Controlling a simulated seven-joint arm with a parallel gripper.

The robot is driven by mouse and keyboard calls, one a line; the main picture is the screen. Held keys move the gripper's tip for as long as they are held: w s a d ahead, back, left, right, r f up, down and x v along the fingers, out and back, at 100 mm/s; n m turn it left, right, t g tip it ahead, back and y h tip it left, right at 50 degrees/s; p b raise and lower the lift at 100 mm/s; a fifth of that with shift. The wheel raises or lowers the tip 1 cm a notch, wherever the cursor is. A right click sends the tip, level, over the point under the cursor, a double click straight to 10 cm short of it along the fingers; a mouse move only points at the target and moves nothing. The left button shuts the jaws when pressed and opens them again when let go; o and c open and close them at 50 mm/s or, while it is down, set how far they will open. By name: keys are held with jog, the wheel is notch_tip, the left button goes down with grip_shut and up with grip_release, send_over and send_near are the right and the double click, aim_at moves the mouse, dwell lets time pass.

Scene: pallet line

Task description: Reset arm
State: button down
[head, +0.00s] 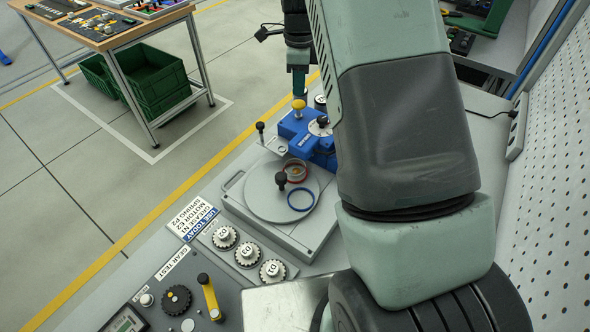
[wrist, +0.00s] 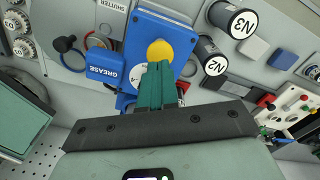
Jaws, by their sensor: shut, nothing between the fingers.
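My gripper (head: 299,88) points down over the blue fixture (head: 304,132) in the head view, with its tips close above a yellow knob (head: 299,104). In the wrist view, the two green fingers of my gripper (wrist: 155,68) are shut together with nothing between them. Their tips overlap the lower part of the yellow knob (wrist: 160,50) on the blue fixture (wrist: 168,30). I cannot tell whether they touch the knob. My arm hides the right part of the fixture in the head view.
Left of the fixture are a round grey plate (head: 262,195) with a black knob and a blue ring (head: 301,200). White gears (head: 247,254) sit nearer.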

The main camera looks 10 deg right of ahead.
jog(key=shift+r, duration=0.9)
jog(key=shift+f, duration=0.1)
jog(key=shift+f, duration=2.25)
